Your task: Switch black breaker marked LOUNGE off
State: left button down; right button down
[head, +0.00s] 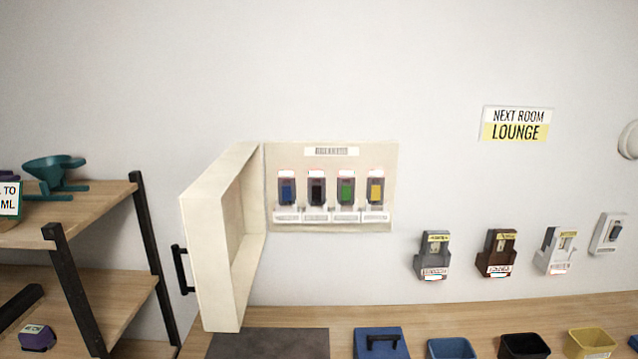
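The breaker panel (331,222) is on the wall in the middle of the head view. Its cream door (212,250) with a black handle (182,270) stands open to the left. Inside is a row of breakers: blue (287,191), black (317,191), green (346,190) and yellow (376,191). The black breaker is second from the left. Small labels sit under the breakers, too small to read. I cannot tell which way the black lever is set. Neither of my grippers is in view.
A sign (516,124) reads NEXT ROOM LOUNGE. Several wall boxes, such as a grey one (433,256), hang at right. The wooden counter (270,317) below holds a dark mat (268,343), a blue case (381,345) and bins (524,346). Shelves (110,203) stand at left.

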aim_at(316, 189)
jog(key=j+z, duration=0.5)
jog(key=j, duration=1.8)
jog(key=l, duration=1.2)
jog(key=i, duration=0.05)
